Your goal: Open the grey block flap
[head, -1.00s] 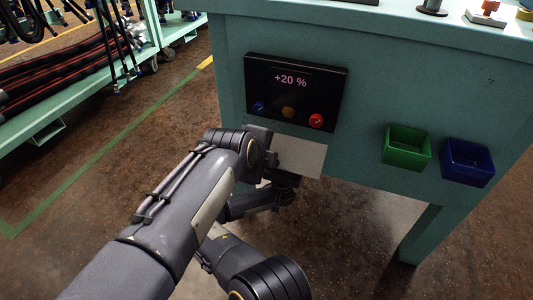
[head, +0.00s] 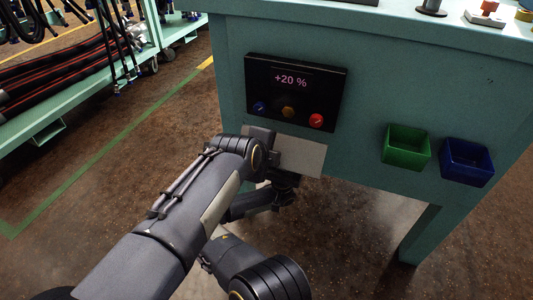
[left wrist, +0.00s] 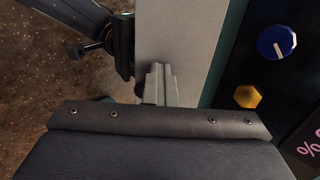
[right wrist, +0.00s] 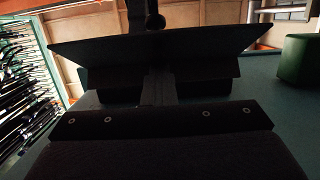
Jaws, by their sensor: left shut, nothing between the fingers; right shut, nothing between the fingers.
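The light grey flap (head: 303,156) is a flat plate below the black control panel on the teal bench front; its left part is hidden behind my left arm. My left gripper (head: 274,156) is shut and empty at the flap's left part. In the left wrist view the shut fingers (left wrist: 158,82) overlap the grey plate (left wrist: 185,35); contact is unclear. My right gripper (head: 288,180) is low, by the flap's lower edge, mostly covered. In the right wrist view the shut fingers (right wrist: 157,92) are dark, before a wide dark plate (right wrist: 150,45), probably the flap.
The black control panel (head: 295,90) reads +20 % and has blue, yellow and red knobs just above the flap. A green bin (head: 406,148) and a blue bin (head: 467,162) hang to the right. A hose cart (head: 70,90) stands at the left. Floor lies open between.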

